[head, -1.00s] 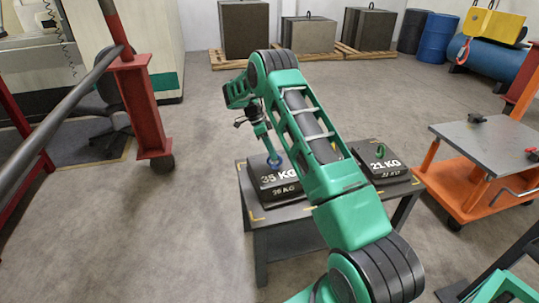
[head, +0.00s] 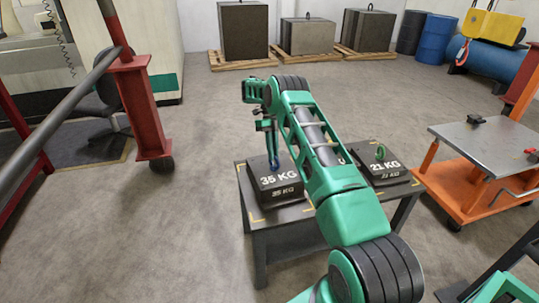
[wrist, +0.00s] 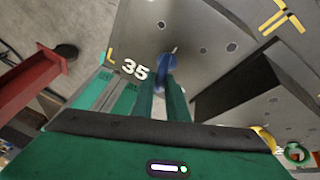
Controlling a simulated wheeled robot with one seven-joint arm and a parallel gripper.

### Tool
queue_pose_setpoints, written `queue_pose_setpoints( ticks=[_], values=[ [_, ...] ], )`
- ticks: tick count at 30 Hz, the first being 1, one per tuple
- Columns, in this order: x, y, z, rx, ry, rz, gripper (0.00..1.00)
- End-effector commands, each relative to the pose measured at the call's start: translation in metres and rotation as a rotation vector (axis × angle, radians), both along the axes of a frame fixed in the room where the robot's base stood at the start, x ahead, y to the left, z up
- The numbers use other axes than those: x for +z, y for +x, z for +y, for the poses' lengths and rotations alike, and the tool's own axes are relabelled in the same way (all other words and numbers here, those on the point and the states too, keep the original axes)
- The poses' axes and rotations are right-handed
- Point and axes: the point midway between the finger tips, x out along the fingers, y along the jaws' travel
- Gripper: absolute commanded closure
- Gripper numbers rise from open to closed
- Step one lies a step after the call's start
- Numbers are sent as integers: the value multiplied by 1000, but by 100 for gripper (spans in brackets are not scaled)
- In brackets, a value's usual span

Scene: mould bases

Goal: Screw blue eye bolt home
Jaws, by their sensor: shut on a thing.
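The blue eye bolt (head: 275,164) is at the top of the dark 35 KG block (head: 277,187), on the left of the low table. In the wrist view its blue ring (wrist: 166,64) shows at the tips of my green fingers. My gripper (head: 272,155) points down from above and is shut on the eye bolt; the head view shows its fingers nearly upright. The bolt's thread and the seat under it are hidden, so I cannot tell how deep it sits. The block's white "35" shows beside my fingers in the wrist view.
A 21 KG block (head: 378,166) with a green eye bolt (head: 380,152) stands to the right on the same table (head: 262,234). My forearm passes over the gap between the blocks. An orange cart (head: 470,185) is at the right, a red post (head: 148,108) at the left.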

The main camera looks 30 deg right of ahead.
Motion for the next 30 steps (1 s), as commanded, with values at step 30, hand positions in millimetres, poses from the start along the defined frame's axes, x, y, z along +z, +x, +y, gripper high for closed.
queue_pose_setpoints(
  ticks=[30],
  values=[
    [3,0,-6,-418,-2,-6,100]
  ],
)
